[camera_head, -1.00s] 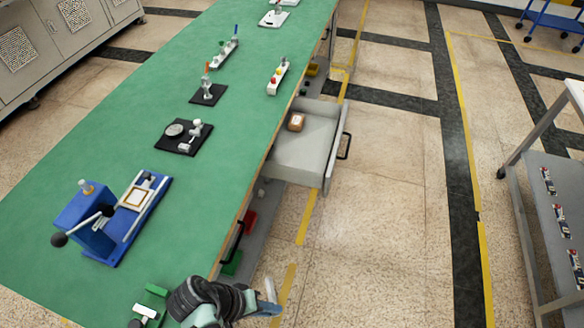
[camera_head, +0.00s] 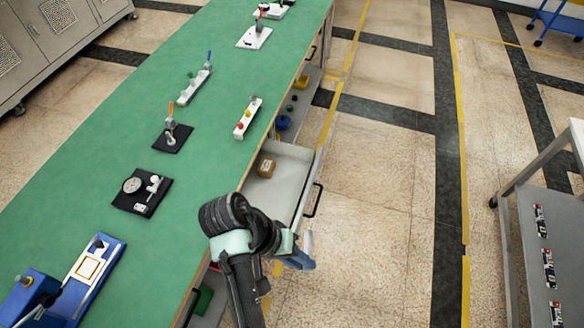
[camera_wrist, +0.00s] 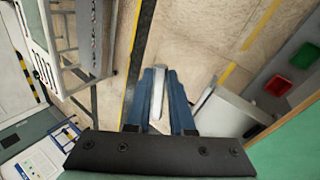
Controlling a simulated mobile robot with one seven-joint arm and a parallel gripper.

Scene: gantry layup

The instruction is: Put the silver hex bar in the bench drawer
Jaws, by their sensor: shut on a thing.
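My gripper (camera_head: 302,258) is at the bench's right side, just in front of the open bench drawer (camera_head: 292,172) in the head view. In the wrist view my gripper (camera_wrist: 160,118) has its blue fingers shut on the silver hex bar (camera_wrist: 158,92), which points away between them. The bar (camera_head: 308,240) shows only as a small pale piece beside the fingers in the head view. The drawer is pulled out and holds a small brown box (camera_head: 266,167). In the wrist view the drawer (camera_wrist: 222,115) lies right of the fingers, with the bar apart from it.
The green bench (camera_head: 200,215) carries several fixtures, including a blue press (camera_head: 75,285) and a white block with coloured buttons (camera_head: 247,118). A grey shelf cart (camera_head: 545,225) stands at the right. Open floor (camera_head: 375,215) lies between bench and cart. Red (camera_wrist: 279,86) and green bins sit under the bench.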

